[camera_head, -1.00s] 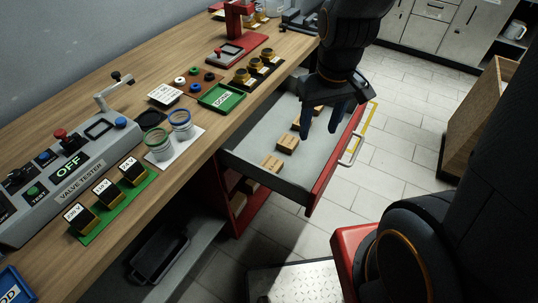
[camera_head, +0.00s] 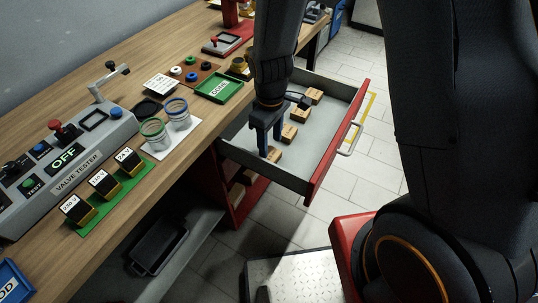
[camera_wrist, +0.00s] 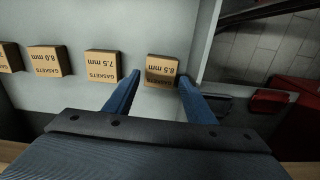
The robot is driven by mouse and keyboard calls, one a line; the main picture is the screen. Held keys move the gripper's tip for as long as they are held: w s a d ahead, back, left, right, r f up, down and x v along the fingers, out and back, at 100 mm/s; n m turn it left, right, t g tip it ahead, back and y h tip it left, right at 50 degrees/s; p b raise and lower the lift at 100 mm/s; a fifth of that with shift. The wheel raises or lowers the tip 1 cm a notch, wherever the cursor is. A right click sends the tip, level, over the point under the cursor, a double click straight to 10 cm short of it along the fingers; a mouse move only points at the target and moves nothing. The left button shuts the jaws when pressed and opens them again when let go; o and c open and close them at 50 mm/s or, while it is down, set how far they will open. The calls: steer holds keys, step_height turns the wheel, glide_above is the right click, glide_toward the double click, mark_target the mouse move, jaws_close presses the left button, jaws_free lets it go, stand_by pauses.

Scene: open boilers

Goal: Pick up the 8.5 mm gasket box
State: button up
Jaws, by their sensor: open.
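The 8.5 mm gasket box (camera_wrist: 162,66) is a small tan box with black print, lying in the open drawer at the end of a row. In the head view it appears as the nearest box (camera_head: 275,156), partly hidden by a finger. My gripper (camera_wrist: 160,80) is open and empty, with its two blue fingers on either side of this box's position. In the head view my gripper (camera_head: 271,149) points down into the drawer, right over the near end. I cannot tell whether the fingertips touch the box.
The 7.5 mm box (camera_wrist: 101,65) lies left of the 8.5 mm box, then the 8.0 mm box (camera_wrist: 48,61) and one more. The drawer (camera_head: 322,165) has a red front and grey walls; one wall is close to my right finger. The wooden bench (camera_head: 190,98) is at the left.

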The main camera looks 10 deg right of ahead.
mark_target(269, 153)
steer(key=shift+a+f+p, duration=0.15)
steer(key=shift+f+p, duration=0.55)
steer(key=shift+f, duration=1.65)
steer(key=c, duration=0.7)
